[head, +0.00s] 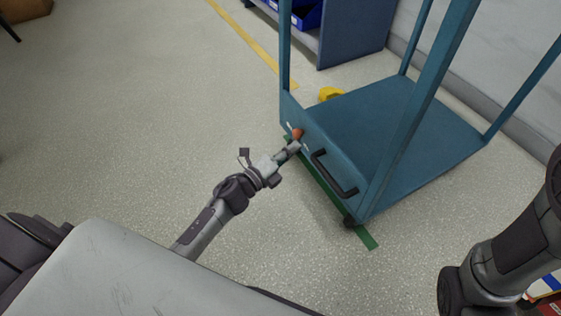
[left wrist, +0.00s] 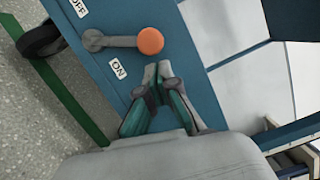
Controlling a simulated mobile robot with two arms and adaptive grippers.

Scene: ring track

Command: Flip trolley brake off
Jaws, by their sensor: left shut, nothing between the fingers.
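The blue trolley (head: 390,125) stands on the floor at the right of the head view. Its brake lever (left wrist: 118,41) has a grey arm and an orange knob (left wrist: 150,41); the knob also shows in the head view (head: 297,134). An ON label (left wrist: 118,68) is below the lever in the left wrist view, and an OFF label (left wrist: 79,8) is at the upper left. My left gripper (left wrist: 158,72) is shut and empty, with its fingertips close to the knob on the ON label's side. I cannot tell whether they touch it. My right gripper is out of view.
A black handle (head: 334,176) sticks out from the trolley's near face, right of the lever. A green floor strip (head: 368,238) runs along the trolley's near edge. A shelf (head: 350,35) with blue bins stands behind. The floor at left is clear.

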